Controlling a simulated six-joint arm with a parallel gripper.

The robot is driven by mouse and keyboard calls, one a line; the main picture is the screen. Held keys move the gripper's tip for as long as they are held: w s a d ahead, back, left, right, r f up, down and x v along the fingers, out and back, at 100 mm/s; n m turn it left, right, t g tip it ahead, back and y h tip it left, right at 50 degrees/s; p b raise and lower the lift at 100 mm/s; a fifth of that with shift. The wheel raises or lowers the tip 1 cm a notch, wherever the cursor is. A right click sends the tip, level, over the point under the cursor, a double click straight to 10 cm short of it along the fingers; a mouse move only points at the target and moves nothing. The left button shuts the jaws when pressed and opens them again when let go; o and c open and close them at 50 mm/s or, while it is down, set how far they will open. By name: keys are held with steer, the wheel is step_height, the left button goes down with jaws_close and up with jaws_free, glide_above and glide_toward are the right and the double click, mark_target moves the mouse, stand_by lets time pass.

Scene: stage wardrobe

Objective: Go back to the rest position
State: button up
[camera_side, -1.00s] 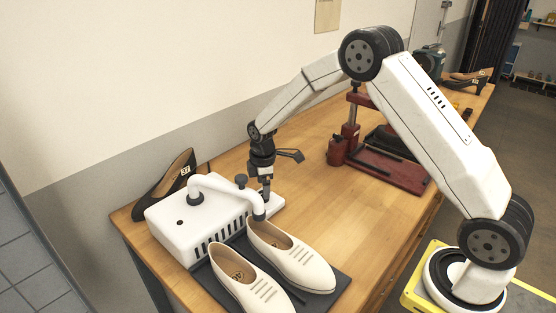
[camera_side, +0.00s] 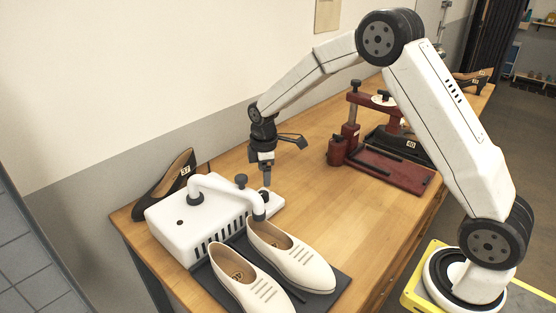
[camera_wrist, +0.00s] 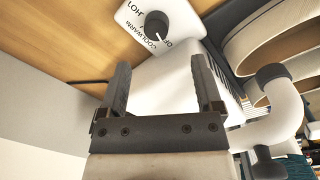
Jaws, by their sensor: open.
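My gripper (camera_side: 266,176) is above the right end of the white shoe dryer (camera_side: 190,228) in the side view, pointing down. In the wrist view its two dark fingers (camera_wrist: 161,88) are apart with nothing between them. Ahead of the fingertips a dark knob (camera_wrist: 157,25) sits on a white plate with lettering that includes "COOL" and "WARM". The fingers appear clear of the knob. A pale lace-up shoe pair stands on a dark mat in front of the dryer, the right shoe (camera_side: 292,258) under the dryer's bent tube.
A black shoe tagged 37 (camera_side: 165,188) leans behind the dryer by the wall. A red press-like stand (camera_side: 385,172) with a dark shoe stands farther back to the right. The wooden bench (camera_side: 345,225) is bare between the stand and the pale shoes.

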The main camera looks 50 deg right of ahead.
steer(key=s+a+r+m+t, duration=0.1)
steer(key=s+m, duration=0.4)
steer(key=s, duration=0.6)
steer(key=s+a+r+m+t, duration=0.1)
steer(key=s+a+r+m, duration=0.1)
steer(key=s+m, duration=0.4)
steer(key=s+a, duration=0.1)
steer(key=s, duration=0.4)
steer(key=shift+s, duration=0.2)
steer(key=shift+r, duration=0.1)
